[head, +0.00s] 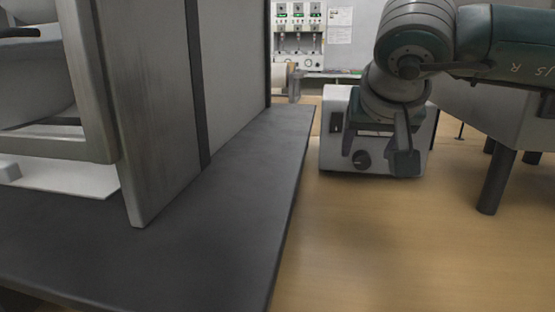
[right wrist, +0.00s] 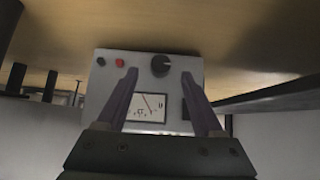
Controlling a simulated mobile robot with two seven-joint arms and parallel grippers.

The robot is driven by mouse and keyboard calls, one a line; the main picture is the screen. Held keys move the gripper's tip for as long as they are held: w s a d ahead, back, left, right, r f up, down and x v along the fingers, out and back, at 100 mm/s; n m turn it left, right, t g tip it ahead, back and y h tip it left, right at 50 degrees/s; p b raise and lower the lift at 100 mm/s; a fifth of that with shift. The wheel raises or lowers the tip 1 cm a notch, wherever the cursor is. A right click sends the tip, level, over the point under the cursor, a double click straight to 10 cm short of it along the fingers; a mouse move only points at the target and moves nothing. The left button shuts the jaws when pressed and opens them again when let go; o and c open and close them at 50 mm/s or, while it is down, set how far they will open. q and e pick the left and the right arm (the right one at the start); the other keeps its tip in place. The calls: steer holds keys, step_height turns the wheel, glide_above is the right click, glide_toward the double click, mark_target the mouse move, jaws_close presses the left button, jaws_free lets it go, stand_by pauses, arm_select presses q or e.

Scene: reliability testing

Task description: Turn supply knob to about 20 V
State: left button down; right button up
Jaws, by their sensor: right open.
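The supply is a pale grey box (head: 335,150) standing on the wooden bench in the head view. Its dark round knob (head: 361,159) is low on the front; in the right wrist view the knob (right wrist: 160,65) shows near the top of the panel (right wrist: 108,80), which appears upside down. The panel's white meter (right wrist: 146,107) has a red needle; its reading is too small to tell. My right gripper (head: 375,158) is open in front of the panel. In its wrist view the fingers (right wrist: 159,75) stand apart, one each side of the knob's line, with no visible contact. My left gripper is out of view.
A dark slab (head: 240,200) carrying a large grey cabinet (head: 150,110) fills the left. Wooden bench top (head: 400,250) is clear in front of the supply. A grey body with dark legs (head: 497,182) stands at right. Red (right wrist: 120,62) and black (right wrist: 101,61) terminals sit beside the knob.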

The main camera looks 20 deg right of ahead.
mark_target(363, 159)
steer(key=shift+b+x, duration=0.4)
steer(key=shift+x, duration=1.55)
jaws_close()
